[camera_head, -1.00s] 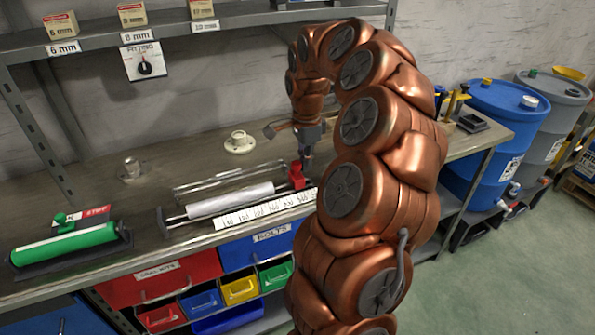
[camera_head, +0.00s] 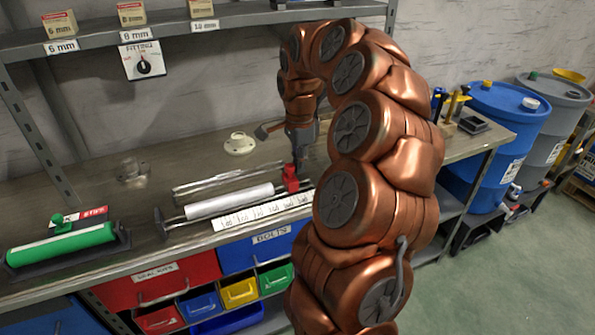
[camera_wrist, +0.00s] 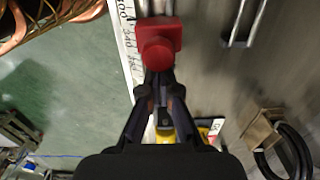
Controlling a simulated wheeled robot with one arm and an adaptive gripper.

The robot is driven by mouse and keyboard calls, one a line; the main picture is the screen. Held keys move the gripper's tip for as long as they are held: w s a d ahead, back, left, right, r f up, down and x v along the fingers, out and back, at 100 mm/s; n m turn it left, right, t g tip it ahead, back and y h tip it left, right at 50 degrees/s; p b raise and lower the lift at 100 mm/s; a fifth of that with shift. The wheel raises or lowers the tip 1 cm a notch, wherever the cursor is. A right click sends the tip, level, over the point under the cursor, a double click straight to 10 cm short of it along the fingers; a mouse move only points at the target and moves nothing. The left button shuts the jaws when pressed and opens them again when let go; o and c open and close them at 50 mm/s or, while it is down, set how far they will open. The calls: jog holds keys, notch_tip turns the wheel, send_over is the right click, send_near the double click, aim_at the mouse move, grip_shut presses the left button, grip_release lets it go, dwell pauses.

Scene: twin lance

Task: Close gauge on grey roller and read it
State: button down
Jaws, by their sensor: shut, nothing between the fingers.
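The gauge is a long rail with a white number scale (camera_head: 262,211), a fixed dark jaw (camera_head: 159,221) at its left end and a red slider (camera_head: 290,179) at its right. A pale grey-white roller (camera_head: 230,201) lies along it between the two. A small gap seems to show between the roller's right end and the slider. My gripper (camera_head: 298,167) is shut and empty, pointing down close to the slider's right side. In the wrist view the red slider (camera_wrist: 160,45) sits just beyond the closed fingertips (camera_wrist: 160,90); contact is unclear. The scale reading is illegible.
A green roller (camera_head: 60,245) rests on a dark stand at the bench's left. A parallel rail frame (camera_head: 215,180) lies behind the gauge. A cream flange (camera_head: 240,144) and a metal fitting (camera_head: 132,174) stand farther back. Coloured bins (camera_head: 240,292) hang below the front edge.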

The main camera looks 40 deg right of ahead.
jog(key=shift+w+a+b, duration=0.2)
jog(key=shift+a+b, duration=0.15)
jog(key=shift+a, duration=0.15)
jog(key=shift+w+a+b, duration=0.15)
jog(key=shift+a+b, duration=0.15)
jog(key=shift+a, duration=0.3)
jog(key=shift+w+a+b, duration=0.25)
jog(key=shift+a+b, duration=0.2)
jog(key=shift+a, duration=0.2)
jog(key=shift+w+a+b, duration=0.2)
jog(key=shift+a+b, duration=0.25)
jog(key=shift+a, duration=0.2)
jog(key=shift+w+a, duration=0.1)
jog(key=shift+a, duration=0.1)
jog(key=shift+w+a+b, duration=0.25)
jog(key=shift+a+b, duration=0.1)
jog(key=shift+a, duration=0.25)
jog(key=shift+w+a+b, duration=0.2)
jog(key=shift+a+b, duration=0.15)
jog(key=shift+a, duration=0.4)
jog(key=shift+w+a, duration=0.15)
jog(key=shift+a, duration=0.15)
dwell(0.3)
jog(key=shift+d, duration=0.15)
